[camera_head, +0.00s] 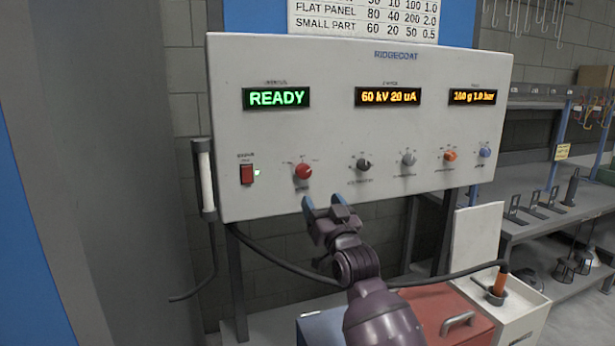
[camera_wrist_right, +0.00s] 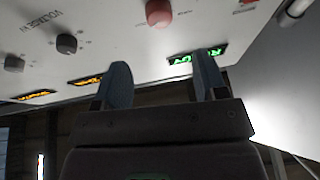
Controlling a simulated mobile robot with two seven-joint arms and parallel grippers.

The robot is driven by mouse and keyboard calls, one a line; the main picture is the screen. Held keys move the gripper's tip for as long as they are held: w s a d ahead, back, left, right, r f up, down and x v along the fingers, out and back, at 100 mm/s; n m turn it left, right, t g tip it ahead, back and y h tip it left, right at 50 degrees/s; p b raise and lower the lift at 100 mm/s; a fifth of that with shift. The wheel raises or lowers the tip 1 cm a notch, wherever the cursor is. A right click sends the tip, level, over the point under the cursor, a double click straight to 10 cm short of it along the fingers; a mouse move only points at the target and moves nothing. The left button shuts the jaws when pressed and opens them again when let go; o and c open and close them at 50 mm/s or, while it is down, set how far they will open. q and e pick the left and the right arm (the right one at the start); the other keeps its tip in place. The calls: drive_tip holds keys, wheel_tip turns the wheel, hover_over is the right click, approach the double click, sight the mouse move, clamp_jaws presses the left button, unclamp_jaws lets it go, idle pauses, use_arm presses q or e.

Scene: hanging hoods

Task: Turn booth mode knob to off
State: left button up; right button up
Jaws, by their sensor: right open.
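The control panel (camera_head: 340,130) is a light grey box with a row of knobs along its lower part. The red knob (camera_head: 303,171) is the leftmost of the row, right of a red switch; its label is too small to read in the head view. It also shows in the right wrist view (camera_wrist_right: 159,12), beyond and between the fingertips. My right gripper (camera_head: 328,204) is open and empty, just below the red knob and apart from it; its two fingers show in the right wrist view (camera_wrist_right: 163,82). My left gripper is not in view.
A red rocker switch (camera_head: 247,173) sits left of the red knob. Black (camera_head: 364,164), grey (camera_head: 408,159), orange (camera_head: 450,156) and blue (camera_head: 485,152) knobs line up to the right. The green display (camera_head: 276,98) reads READY. A white holder (camera_head: 204,175) hangs at the panel's left side.

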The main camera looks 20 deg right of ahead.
sight(306, 173)
drive_tip(key=x, duration=0.8)
drive_tip(key=shift+w, duration=0.3)
drive_tip(key=shift+w+r, duration=0.2)
drive_tip(key=shift+w, duration=0.45)
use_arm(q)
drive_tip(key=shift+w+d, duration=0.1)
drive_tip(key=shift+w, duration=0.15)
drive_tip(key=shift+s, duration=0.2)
use_arm(e)
drive_tip(key=shift+c, duration=0.6)
drive_tip(key=c, duration=0.8)
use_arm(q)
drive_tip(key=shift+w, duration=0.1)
